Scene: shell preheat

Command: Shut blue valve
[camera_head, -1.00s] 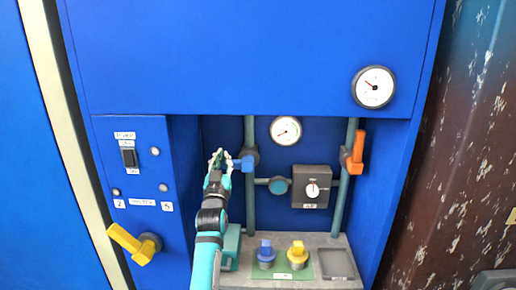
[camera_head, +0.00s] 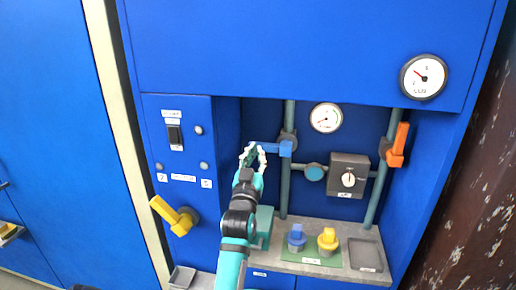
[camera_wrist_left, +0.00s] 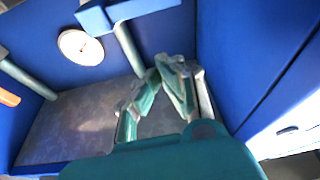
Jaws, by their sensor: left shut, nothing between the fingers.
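The blue valve handle (camera_head: 268,148) sticks out level to the left from its fitting on the left vertical pipe. It also shows in the left wrist view (camera_wrist_left: 128,12), at the top edge. My left gripper (camera_head: 252,155) is at the handle's free left end in the head view, with its fingers pointing up. In the left wrist view its fingers (camera_wrist_left: 165,78) are closed together and empty, and the handle lies above and left of them, apart. My right gripper is in neither view.
An orange valve handle (camera_head: 398,145) stands upright on the right pipe. A yellow handle (camera_head: 172,214) is on the left panel. Blue (camera_head: 297,238) and yellow (camera_head: 328,240) knobs stand on the grey shelf (camera_head: 290,268) below. Recess walls enclose the pipes.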

